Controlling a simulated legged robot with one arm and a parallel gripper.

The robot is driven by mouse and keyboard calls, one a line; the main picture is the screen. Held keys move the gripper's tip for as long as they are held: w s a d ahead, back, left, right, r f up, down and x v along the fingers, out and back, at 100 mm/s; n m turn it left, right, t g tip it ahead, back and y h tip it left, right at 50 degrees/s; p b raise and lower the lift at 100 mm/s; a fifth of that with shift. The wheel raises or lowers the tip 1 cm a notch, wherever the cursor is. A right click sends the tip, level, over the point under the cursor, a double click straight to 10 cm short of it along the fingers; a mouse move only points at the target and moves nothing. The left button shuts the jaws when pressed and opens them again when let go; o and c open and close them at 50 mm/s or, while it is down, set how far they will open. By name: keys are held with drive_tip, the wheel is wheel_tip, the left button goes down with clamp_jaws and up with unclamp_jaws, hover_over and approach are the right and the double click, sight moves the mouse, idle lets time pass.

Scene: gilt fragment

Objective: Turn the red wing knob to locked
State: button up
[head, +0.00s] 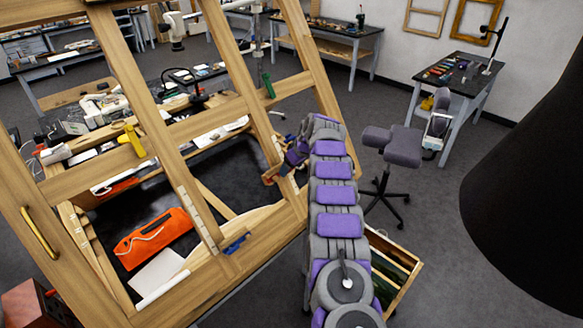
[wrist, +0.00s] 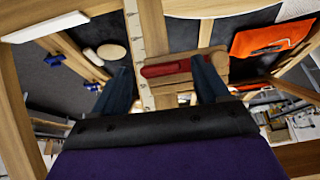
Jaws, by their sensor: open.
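The red wing knob (wrist: 165,69) shows in the wrist view as a long red bar, lying crosswise on a wooden block (wrist: 215,66) of the frame. My gripper (wrist: 163,76) is open, with one dark blue finger on each side of the knob. The fingers look apart from it, though the exact gap in depth is unclear. In the head view my gripper (head: 290,158) is at the right upright of the wooden frame (head: 285,222), beside a small wooden block (head: 271,173). I cannot make out the red knob in that view.
The slanted wooden frame has several bars around my arm. An orange pouch (head: 152,237) lies behind. A grey chair (head: 392,147) and a wooden crate (head: 402,262) stand right.

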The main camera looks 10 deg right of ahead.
drive_tip(key=b+v, duration=0.1)
drive_tip(key=v, duration=1.6)
